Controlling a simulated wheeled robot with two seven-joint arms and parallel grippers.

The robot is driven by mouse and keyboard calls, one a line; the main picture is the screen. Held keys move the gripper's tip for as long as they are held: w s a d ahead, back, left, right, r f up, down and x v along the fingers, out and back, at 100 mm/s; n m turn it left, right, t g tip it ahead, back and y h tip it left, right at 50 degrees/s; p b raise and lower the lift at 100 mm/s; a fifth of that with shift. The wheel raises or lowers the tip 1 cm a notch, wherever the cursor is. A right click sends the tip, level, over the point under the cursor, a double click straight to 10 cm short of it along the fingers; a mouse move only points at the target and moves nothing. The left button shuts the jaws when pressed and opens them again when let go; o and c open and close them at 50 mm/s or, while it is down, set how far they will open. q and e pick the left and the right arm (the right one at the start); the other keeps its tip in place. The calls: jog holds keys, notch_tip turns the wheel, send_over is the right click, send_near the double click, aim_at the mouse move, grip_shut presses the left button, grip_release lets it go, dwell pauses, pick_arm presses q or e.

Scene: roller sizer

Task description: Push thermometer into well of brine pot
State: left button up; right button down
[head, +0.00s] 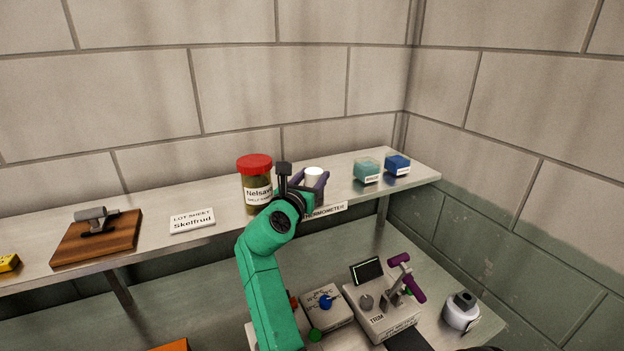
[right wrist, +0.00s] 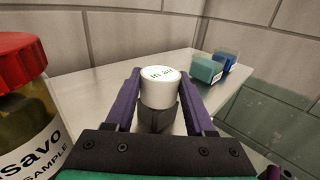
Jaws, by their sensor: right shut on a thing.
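My right gripper (head: 308,184) reaches up to the shelf, its purple fingers shut on the thermometer (head: 314,173), a white capped cylinder. In the right wrist view, the fingers stand on both sides of the thermometer (right wrist: 160,90), whose top carries green print that seems to read "in air". It is upright in a dark holder or collar above the shelf's THERMOMETER label (head: 326,211). A white round pot with a dark top (head: 461,314), perhaps the brine pot, stands on the lower bench at right; its well is not clear. My left gripper is out of view.
A red-lidded jar (head: 254,182) stands close left of my right gripper. Teal (head: 367,170) and blue (head: 397,164) boxes sit right on the shelf. Below are a grey TRIM device (head: 381,317) with a purple handle and a knobbed box (head: 327,307).

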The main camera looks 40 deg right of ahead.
notch_tip(320, 180, up, 27)
jog(key=b, duration=0.2)
jog(key=shift+d+r, duration=0.2)
jog(key=shift+d, duration=0.05)
jog(key=shift+w, duration=0.1)
